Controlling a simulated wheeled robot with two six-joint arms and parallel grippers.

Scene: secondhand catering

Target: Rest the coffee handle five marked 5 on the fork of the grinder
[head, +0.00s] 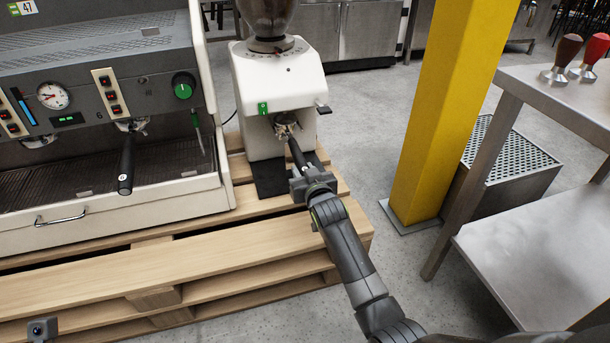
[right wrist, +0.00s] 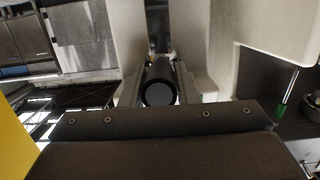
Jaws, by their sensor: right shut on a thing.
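The coffee handle (head: 296,151) has a black grip and a metal head, and its head is at the fork (head: 285,123) of the white grinder (head: 279,82). I cannot tell whether the head rests on the fork or hangs just above it. My right gripper (head: 303,172) is shut on the grip's near end. In the right wrist view, the round black end of the handle (right wrist: 159,93) sits between the two fingers. No number 5 is readable on it. My left gripper is not clearly in view; a small dark part shows at the bottom left of the head view.
The espresso machine (head: 104,207) stands left of the grinder on wooden pallets (head: 210,270), with another black-handled coffee handle (head: 126,165) in it. A yellow pillar (head: 436,110) and a steel table (head: 540,92) with two tampers (head: 563,58) stand to the right.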

